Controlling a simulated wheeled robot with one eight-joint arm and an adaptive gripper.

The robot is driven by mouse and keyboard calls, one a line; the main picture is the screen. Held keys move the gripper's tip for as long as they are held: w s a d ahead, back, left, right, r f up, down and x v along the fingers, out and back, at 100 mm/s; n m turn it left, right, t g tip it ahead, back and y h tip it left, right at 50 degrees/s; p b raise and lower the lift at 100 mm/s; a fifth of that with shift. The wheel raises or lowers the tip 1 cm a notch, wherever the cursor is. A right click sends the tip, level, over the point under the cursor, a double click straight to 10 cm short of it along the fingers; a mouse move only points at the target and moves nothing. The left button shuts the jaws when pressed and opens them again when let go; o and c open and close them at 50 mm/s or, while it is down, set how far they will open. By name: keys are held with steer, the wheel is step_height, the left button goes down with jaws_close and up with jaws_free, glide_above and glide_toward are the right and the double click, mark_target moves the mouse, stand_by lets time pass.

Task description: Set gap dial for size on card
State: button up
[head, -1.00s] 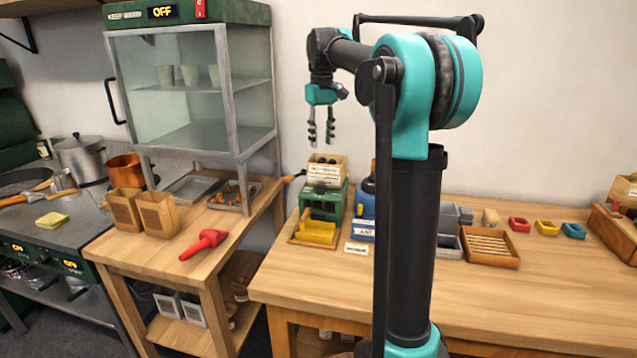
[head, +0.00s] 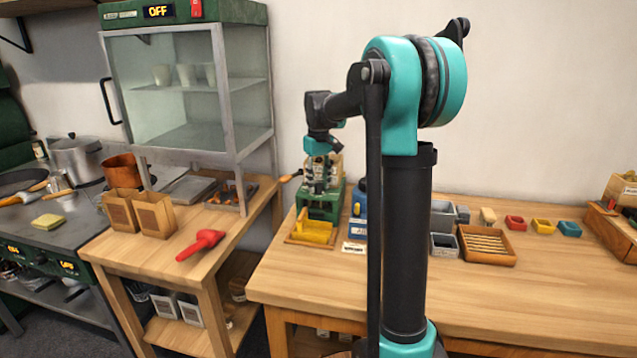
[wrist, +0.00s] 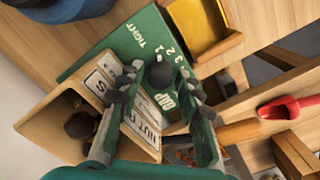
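The green machine (head: 318,207) stands at the left end of the right table. In the wrist view its green face (wrist: 125,45) carries the words TIGHT and GAP and several numbers around a dark round dial knob (wrist: 159,75). My gripper (wrist: 157,78) is over this face, its fingers apart on either side of the knob. I cannot tell whether they touch it. In the head view my gripper (head: 322,186) is in front of the machine and partly hides it. A small white card (head: 354,248) lies in front of the machine; its writing is too small to read.
A wooden hopper (wrist: 45,125) with dark nuts and white labels is beside the dial. A yellow tray (head: 314,229) sits at the machine's front. A blue container (head: 358,203) stands close on the right. The red scoop (head: 200,244) lies on the left table.

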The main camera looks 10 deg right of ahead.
steer(key=shift+c, duration=0.6)
jaws_close()
steer(key=shift+m, duration=0.5)
steer(key=m, duration=0.4)
steer(key=shift+m, duration=0.4)
steer(key=m, duration=0.5)
steer(key=shift+m, duration=0.7)
steer(key=shift+o, duration=0.6)
jaws_free()
